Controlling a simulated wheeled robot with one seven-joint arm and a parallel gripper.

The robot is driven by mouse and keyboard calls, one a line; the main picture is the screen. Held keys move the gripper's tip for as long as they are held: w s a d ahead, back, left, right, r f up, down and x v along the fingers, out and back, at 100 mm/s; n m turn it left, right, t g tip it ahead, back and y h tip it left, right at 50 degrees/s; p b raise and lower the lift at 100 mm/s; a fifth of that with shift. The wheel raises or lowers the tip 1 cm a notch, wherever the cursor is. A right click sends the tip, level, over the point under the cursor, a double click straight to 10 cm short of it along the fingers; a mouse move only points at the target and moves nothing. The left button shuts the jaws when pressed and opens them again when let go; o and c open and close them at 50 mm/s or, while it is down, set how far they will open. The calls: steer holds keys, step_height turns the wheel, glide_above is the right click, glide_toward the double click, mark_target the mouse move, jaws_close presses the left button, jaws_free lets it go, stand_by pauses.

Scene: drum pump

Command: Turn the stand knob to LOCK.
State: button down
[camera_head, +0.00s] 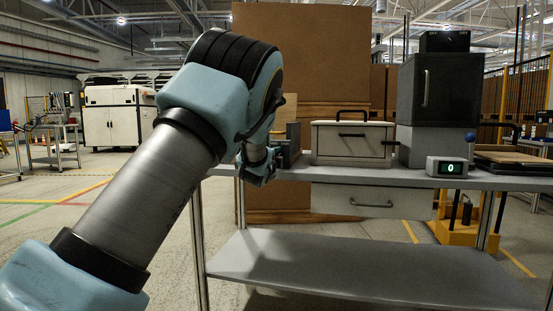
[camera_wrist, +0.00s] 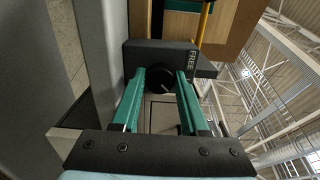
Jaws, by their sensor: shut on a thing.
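The stand knob (camera_wrist: 158,84) is a round black dial on the front of a dark stand block (camera_wrist: 143,55) in the wrist view. The word FREE is printed in white on the block, to the knob's right in that view. No LOCK label can be made out. My gripper (camera_wrist: 160,77) has its two teal fingers on either side of the knob, shut on it. In the head view the dark stand (camera_head: 289,148) is at the left end of the bench, partly behind my arm. The knob is hidden there by my wrist.
The grey bench top (camera_head: 390,178) also holds a light box with a handle (camera_head: 340,152), a dark cabinet (camera_head: 450,90) and a small display reading 0 (camera_head: 450,168). A drawer (camera_head: 335,199) hangs below. The lower shelf (camera_head: 350,260) is bare.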

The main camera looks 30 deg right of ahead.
steer(key=shift+c, duration=2.1)
jaws_free()
steer(key=shift+s, duration=0.1)
steer(key=v, duration=1)
steer(key=shift+s+a+p, duration=0.25)
steer(key=shift+a+p, duration=0.05)
